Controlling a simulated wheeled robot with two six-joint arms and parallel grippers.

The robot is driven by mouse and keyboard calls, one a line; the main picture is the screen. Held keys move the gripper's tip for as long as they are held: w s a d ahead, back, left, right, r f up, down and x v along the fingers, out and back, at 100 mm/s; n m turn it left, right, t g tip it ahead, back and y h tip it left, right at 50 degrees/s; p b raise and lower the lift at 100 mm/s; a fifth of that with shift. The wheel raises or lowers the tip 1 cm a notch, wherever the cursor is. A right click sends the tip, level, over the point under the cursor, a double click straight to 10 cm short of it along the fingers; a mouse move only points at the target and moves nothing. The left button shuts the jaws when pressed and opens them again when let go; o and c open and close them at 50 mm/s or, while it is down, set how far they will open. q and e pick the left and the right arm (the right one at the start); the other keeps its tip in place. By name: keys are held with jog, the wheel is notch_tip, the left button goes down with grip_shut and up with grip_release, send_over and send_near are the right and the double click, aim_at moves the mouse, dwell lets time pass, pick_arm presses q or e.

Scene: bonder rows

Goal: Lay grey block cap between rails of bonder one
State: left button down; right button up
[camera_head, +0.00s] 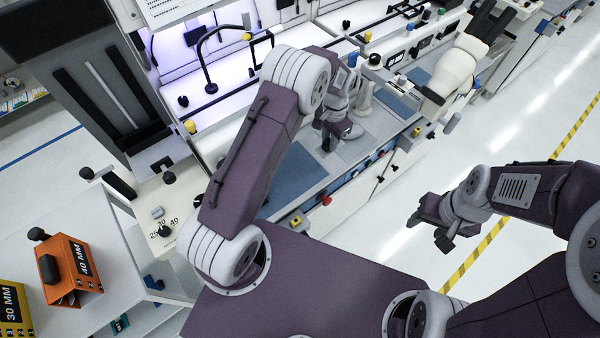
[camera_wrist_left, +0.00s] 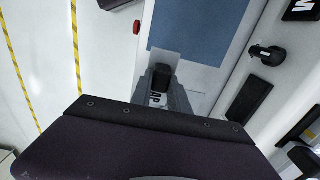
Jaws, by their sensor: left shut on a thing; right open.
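My left gripper (camera_head: 340,128) is low over the bench and shut on the grey block cap. In the left wrist view the cap shows as a grey piece with partly readable white lettering (camera_wrist_left: 157,99) and a black knob (camera_wrist_left: 160,78), between the fingers. A light grey plate (camera_head: 371,121) lies around the gripper on the bench, with a blue mat (camera_head: 291,178) beside it. I cannot tell whether the cap touches the plate. I cannot make out the rails of bonder one; my arm hides part of the bench. My right gripper (camera_head: 436,228) is open and empty above the floor.
A lit machine bay with a black curved tube (camera_head: 205,52) stands behind. A white microscope-like head (camera_head: 452,75) is to the right. An orange 40 MM block (camera_head: 70,268) and a yellow 30 MM block (camera_head: 14,308) stand on the left table. The right floor is clear.

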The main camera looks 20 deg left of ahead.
pick_arm(q)
jog(key=shift+w+f, duration=0.1)
jog(key=shift+w, duration=0.1)
jog(key=shift+s+a+f, duration=0.15)
jog(key=shift+a, duration=0.05)
jog(key=p, duration=0.4)
send_over(298, 178)
jog(key=f, duration=0.6)
jog(key=shift+w+d, duration=0.2)
jog(key=shift+w, duration=0.1)
jog(key=shift+s+a+f, duration=0.3)
notch_tip(298, 178, down, 3)
jog(key=shift+s+r+p, duration=0.1)
jog(key=shift+r+p, duration=0.05)
jog(key=shift+p, duration=0.5)
jog(key=shift+f, duration=0.7)
jog(key=c, duration=1.3)
grip_release()
jog(key=shift+o, duration=0.2)
